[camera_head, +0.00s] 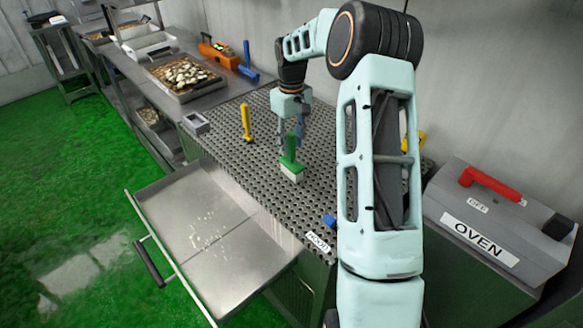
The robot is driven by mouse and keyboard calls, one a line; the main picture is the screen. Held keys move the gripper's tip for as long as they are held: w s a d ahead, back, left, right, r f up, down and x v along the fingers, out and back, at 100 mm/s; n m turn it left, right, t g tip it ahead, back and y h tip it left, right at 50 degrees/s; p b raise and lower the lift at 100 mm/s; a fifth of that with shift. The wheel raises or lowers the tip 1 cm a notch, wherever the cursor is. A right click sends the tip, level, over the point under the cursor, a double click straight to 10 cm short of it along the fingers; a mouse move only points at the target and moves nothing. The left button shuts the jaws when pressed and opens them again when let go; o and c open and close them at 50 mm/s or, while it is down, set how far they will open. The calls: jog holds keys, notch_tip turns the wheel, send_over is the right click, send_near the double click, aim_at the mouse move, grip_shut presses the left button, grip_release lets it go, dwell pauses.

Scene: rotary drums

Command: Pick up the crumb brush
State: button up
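The crumb brush, with a green upright handle and a green-and-white head (291,170), stands on the perforated metal worktop (215,150). My gripper (291,138) points down just above it. Its two fingers are apart, one on each side of the top of the green handle. A gap seems to show between fingers and handle, though contact is hard to judge at this size. The brush head rests on the worktop.
A yellow-handled tool (246,122) stands left of the brush, near a small grey box (196,123). A blue item (329,221) lies at the front edge. A pulled-out metal drawer (165,205) holds pale crumbs. A grey oven box (500,225) stands at right.

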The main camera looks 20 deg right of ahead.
jog(key=shift+f, duration=0.4)
grip_shut()
jog(key=shift+r, duration=0.1)
